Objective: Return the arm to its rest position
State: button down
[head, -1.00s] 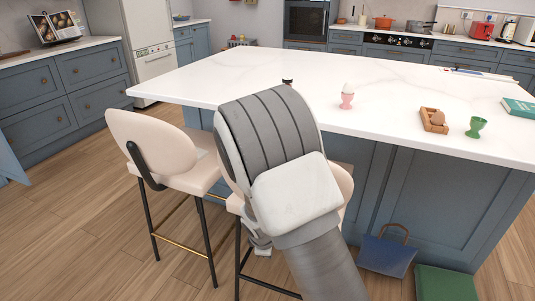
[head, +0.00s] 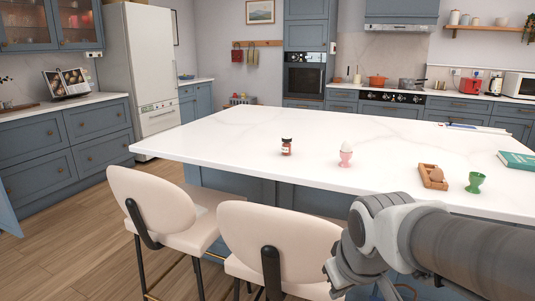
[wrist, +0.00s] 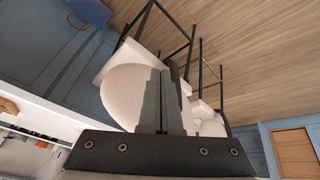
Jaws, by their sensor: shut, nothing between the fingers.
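My arm (head: 460,243) reaches in from the lower right of the head view, in front of the near side of the island. Its end is bent down towards the floor, by the stools. In the wrist view my gripper (wrist: 163,78) has its two dark fingers together, with nothing held between them. It is tilted over a cream stool (wrist: 120,90). I cannot make out the fingertips in the head view.
The white island (head: 240,135) bears a small dark-capped jar (head: 286,147), a pink egg cup with an egg (head: 346,155), a wooden holder (head: 432,177) and a green egg cup (head: 475,182). Two cream stools (head: 150,198) (head: 275,238) stand close by. Open floor lies at left.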

jog(key=s+d+r+m+t, duration=0.15)
jog(key=s+r+m, duration=0.25)
jog(key=s, duration=0.5)
notch_tip(320, 180, up, 21)
jog(key=p, duration=2.1)
jog(key=shift+g, duration=0.35)
jog(key=shift+d+f, duration=0.1)
